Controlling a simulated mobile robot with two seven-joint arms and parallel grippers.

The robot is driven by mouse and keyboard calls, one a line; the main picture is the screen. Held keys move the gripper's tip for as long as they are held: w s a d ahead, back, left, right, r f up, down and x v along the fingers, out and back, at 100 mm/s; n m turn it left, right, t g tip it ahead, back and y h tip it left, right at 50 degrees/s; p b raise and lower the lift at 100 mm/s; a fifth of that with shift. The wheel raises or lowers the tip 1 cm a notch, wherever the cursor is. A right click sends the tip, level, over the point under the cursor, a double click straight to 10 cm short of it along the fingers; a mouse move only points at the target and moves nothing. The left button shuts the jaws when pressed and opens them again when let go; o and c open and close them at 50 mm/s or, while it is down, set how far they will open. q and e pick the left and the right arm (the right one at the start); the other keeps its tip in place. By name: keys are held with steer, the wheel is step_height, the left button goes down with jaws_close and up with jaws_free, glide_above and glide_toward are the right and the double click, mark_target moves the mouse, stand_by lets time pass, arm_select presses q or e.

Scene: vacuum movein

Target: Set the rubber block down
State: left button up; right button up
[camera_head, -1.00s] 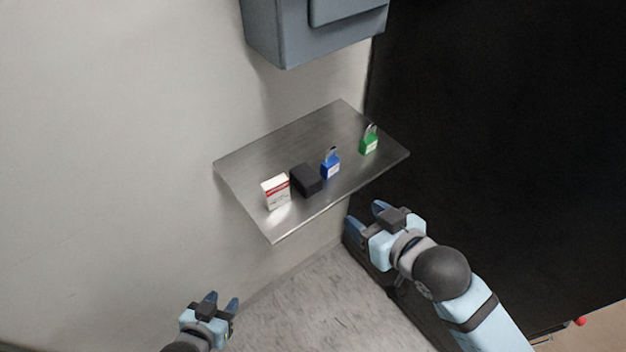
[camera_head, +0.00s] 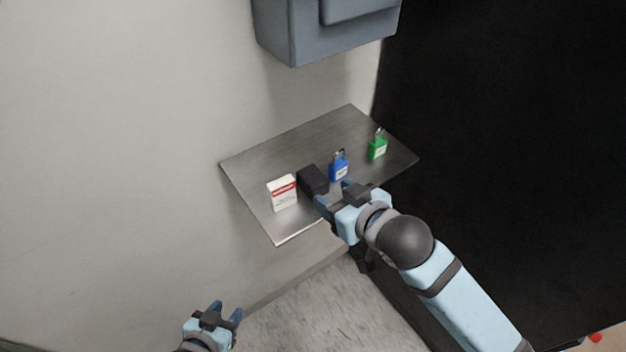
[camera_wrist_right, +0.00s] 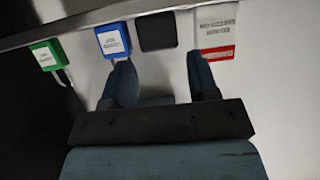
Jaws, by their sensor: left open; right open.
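The rubber block (camera_head: 312,180), a black block, lies on the metal shelf (camera_head: 262,160) between a white-and-red box and a blue padlock. My right gripper (camera_head: 333,194) is open at the shelf's front edge, close in front of the block. In the right wrist view the block (camera_wrist_right: 157,31) shows beyond and between the open fingers (camera_wrist_right: 160,82), with nothing held between them. Whether a finger touches anything is hard to tell. My left gripper (camera_head: 228,312) is open and empty, low at the bottom left, well away from the shelf.
The white-and-red box (camera_head: 283,192) stands left of the block. The blue padlock (camera_head: 338,166) and green padlock (camera_head: 377,146) stand to its right. A grey wall cabinet (camera_head: 325,30) hangs above the shelf. A black panel (camera_head: 500,130) fills the right side. The shelf's back left is bare.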

mark_target(322, 189)
steer(key=x, duration=0.4)
steer(key=shift+w+a+f, duration=0.1)
steer(key=shift+w+f, duration=0.15)
steer(key=shift+f, duration=0.2)
steer(key=c, duration=0.7)
steer(key=shift+r, duration=0.15)
